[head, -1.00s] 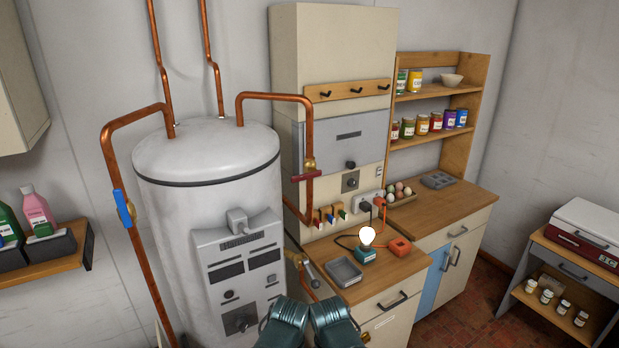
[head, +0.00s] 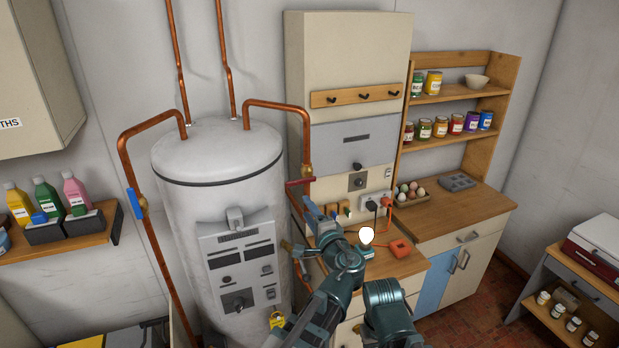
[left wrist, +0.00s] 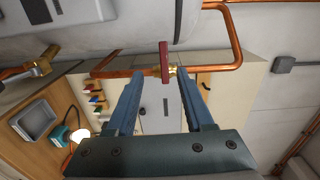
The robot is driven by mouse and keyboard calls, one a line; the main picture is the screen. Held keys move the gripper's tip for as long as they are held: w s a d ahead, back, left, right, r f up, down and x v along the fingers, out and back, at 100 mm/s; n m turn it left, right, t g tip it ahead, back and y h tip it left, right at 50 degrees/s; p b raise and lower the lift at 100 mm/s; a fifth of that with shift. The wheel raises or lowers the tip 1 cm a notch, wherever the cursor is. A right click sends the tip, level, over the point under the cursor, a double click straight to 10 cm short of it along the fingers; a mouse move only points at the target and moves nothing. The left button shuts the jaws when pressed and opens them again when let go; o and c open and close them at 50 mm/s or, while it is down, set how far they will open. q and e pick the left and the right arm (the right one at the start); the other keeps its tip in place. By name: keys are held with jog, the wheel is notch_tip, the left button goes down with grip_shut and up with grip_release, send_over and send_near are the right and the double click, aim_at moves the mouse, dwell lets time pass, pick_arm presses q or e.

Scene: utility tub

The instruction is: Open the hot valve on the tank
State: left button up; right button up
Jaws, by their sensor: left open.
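The white tank (head: 217,165) stands at the left of the cabinet in the head view. The red valve handle (head: 299,182) sits with a brass body on the copper pipe at the tank's right. The blue valve handle (head: 131,203) is on the left copper pipe. My left gripper (head: 308,204) is raised just below the red handle. In the left wrist view, its fingers (left wrist: 161,76) are open, and the red handle (left wrist: 164,62) shows in the gap near the fingertips. I cannot tell whether they touch it. My right arm shows at the bottom, but its gripper is out of view.
The beige cabinet (head: 350,60) and wooden counter (head: 470,212) stand right of the tank. A shelf with bottles (head: 75,190) is at the left.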

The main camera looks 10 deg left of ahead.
aim_at(293, 185)
pick_arm(q)
jog(key=x, duration=1.4)
jog(key=shift+w+d+r, duration=0.1)
jog(key=shift+d+r, duration=0.15)
jog(key=shift+r, duration=0.1)
jog(key=shift+c, duration=0.3)
grip_shut()
dwell(0.7)
